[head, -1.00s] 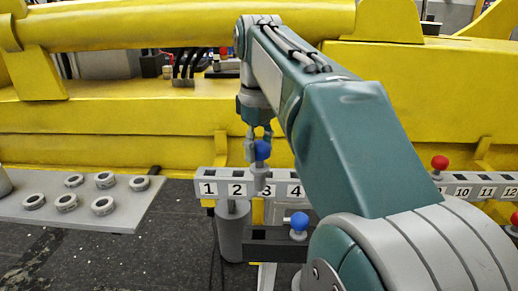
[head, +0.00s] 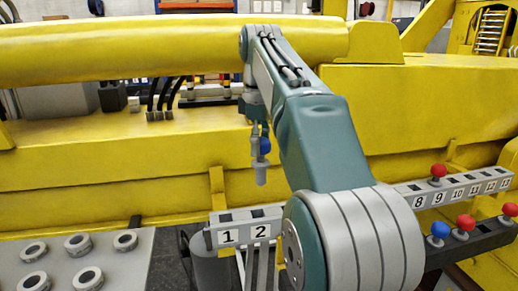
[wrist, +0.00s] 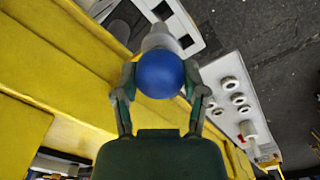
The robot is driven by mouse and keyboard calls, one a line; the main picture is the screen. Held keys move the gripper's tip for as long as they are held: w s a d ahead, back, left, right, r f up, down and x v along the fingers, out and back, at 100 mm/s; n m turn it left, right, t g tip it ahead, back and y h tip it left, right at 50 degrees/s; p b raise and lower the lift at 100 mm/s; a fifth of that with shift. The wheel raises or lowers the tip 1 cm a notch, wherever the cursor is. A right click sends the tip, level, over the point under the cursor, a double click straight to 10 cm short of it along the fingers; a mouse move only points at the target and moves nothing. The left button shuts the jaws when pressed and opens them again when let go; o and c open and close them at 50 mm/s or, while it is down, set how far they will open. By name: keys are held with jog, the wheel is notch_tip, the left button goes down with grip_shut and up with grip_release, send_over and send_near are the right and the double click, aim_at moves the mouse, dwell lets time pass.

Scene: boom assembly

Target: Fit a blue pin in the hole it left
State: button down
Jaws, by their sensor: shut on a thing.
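My gripper (head: 260,140) is shut on a blue-headed pin (head: 264,146), whose grey shank (head: 261,173) points down. The wrist view shows its round blue head (wrist: 160,75) between both fingers. In the head view the pin appears above the numbered rail (head: 225,245), with a gap below its tip. Labels 1 and 2 show at left and 8 upward at right. My arm hides the middle of the rail, so I cannot tell which hole is empty there. A second blue pin (head: 440,231) stands on the lower dark rail at right.
A red pin (head: 438,171) stands near label 9. Two more red pins (head: 465,224) (head: 510,211) stand on the lower rail. A grey plate with several rings (head: 52,264) lies at left. The yellow boom (head: 150,50) and yellow machine body run behind.

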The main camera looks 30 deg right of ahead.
aim_at(257, 163)
jog(key=shift+w+a, duration=0.1)
jog(key=shift+a, duration=0.45)
jog(key=shift+a+f, duration=0.15)
jog(key=shift+d+f, duration=0.45)
jog(key=shift+f, duration=0.4)
jog(key=shift+d+f, duration=0.1)
jog(key=shift+f, duration=0.45)
jog(key=shift+a+f, duration=0.2)
jog(key=shift+f, duration=0.35)
jog(key=shift+a+f, duration=0.2)
jog(key=shift+f, duration=0.35)
jog(key=shift+d+f, duration=0.25)
jog(key=shift+f, duration=0.45)
jog(key=shift+a, duration=0.15)
jog(key=shift+f, duration=0.15)
jog(key=shift+f, duration=2.65)
